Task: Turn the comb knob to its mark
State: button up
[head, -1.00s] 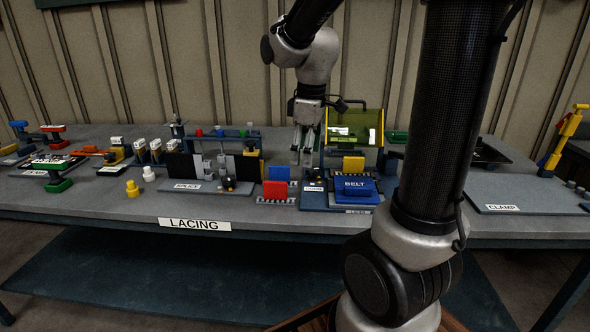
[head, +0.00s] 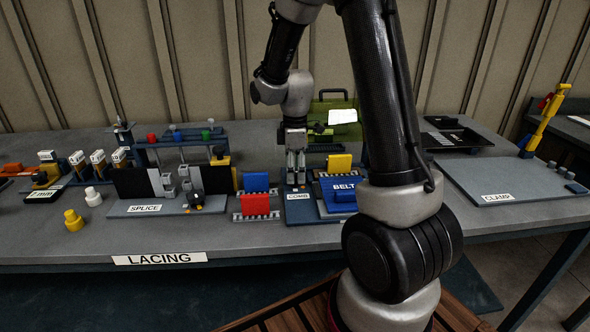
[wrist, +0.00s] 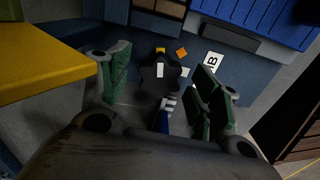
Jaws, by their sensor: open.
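The comb knob (wrist: 157,76) is a dark, lobed knob with a white stripe on top, seen from above in the wrist view. In the head view my gripper (head: 296,178) points down over the plate with the COMB label (head: 298,196), and the knob cannot be made out.
The blue BELT block (head: 343,194) and yellow block (head: 339,165) stand close right of my gripper. Red (head: 255,205) and blue (head: 256,182) combs stand close left. The CLAMP plate (head: 520,180) has free room.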

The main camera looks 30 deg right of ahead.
jog(key=shift+c, duration=0.2)
jog(key=c, duration=1)
jog(key=shift+m, duration=0.3)
jog(key=m, duration=0.4)
jog(key=shift+m, duration=0.3)
jog(key=m, duration=0.4)
jog(key=shift+a+m, duration=0.1)
jog(key=shift+m, duration=0.2)
jog(key=m, duration=0.5)
jog(key=shift+m, duration=0.3)
jog(key=m, duration=0.4)
jog(key=shift+m, duration=0.4)
